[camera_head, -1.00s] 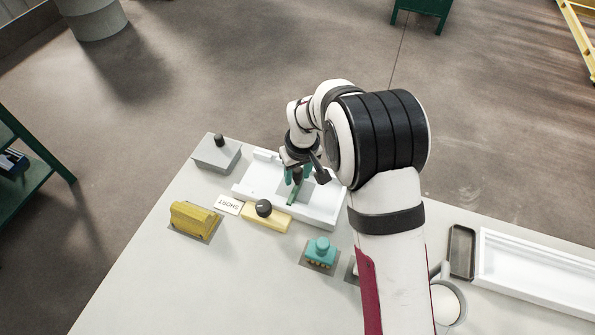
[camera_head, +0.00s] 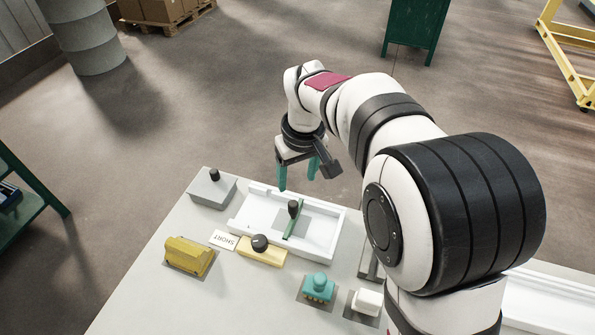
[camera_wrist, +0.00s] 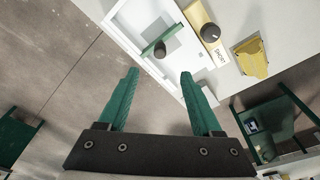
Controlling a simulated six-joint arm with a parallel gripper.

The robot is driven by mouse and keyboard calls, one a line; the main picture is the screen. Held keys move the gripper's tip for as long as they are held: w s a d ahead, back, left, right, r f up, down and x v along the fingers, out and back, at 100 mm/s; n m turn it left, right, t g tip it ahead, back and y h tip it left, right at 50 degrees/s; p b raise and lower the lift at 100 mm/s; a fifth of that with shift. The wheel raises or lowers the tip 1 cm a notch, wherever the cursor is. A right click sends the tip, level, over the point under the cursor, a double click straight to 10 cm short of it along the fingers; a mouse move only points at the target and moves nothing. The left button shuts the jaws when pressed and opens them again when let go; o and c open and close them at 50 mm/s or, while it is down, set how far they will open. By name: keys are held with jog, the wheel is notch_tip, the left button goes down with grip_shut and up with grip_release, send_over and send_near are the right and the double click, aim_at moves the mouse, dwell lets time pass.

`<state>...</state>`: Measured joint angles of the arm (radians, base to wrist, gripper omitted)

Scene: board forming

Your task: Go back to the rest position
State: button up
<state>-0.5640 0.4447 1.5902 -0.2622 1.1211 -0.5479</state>
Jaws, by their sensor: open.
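My gripper (camera_head: 297,172) is open and empty, raised above the far side of the table in the head view. In the wrist view its two green fingers (camera_wrist: 157,85) stand wide apart with nothing between them. Below it is a white tray (camera_head: 252,204) holding a green strip (camera_head: 291,222) with a dark knob (camera_head: 293,208) standing on it. The knob also shows in the wrist view (camera_wrist: 159,49), beyond the fingertips and apart from them.
A yellow block with a black knob (camera_head: 262,251), a card reading SHORT (camera_head: 223,240), a yellow piece (camera_head: 188,256), a grey box (camera_head: 211,190), a teal piece (camera_head: 318,288) and a white block (camera_head: 367,301) stand around the tray.

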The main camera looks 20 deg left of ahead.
jog(key=shift+d+r, duration=0.1)
jog(key=shift+r, duration=0.55)
jog(key=s+d+r+m, duration=0.2)
jog(key=s+d+m, duration=0.25)
jog(key=d, duration=0.35)
jog(key=s+d+r+m, duration=0.2)
jog(key=s+d+m, duration=0.1)
jog(key=s+d, duration=0.35)
jog(key=s+d+f+m, duration=0.1)
jog(key=s+d+m, duration=0.2)
jog(key=s, duration=0.4)
jog(key=s+d+f+m+g, duration=0.1)
jog(key=s+d+f+m, duration=0.1)
jog(key=s, duration=0.5)
jog(key=shift+d+m+y, duration=0.3)
jog(key=shift+d+m, duration=0.6)
jog(key=shift+m, duration=0.15)
jog(key=shift+f, duration=0.1)
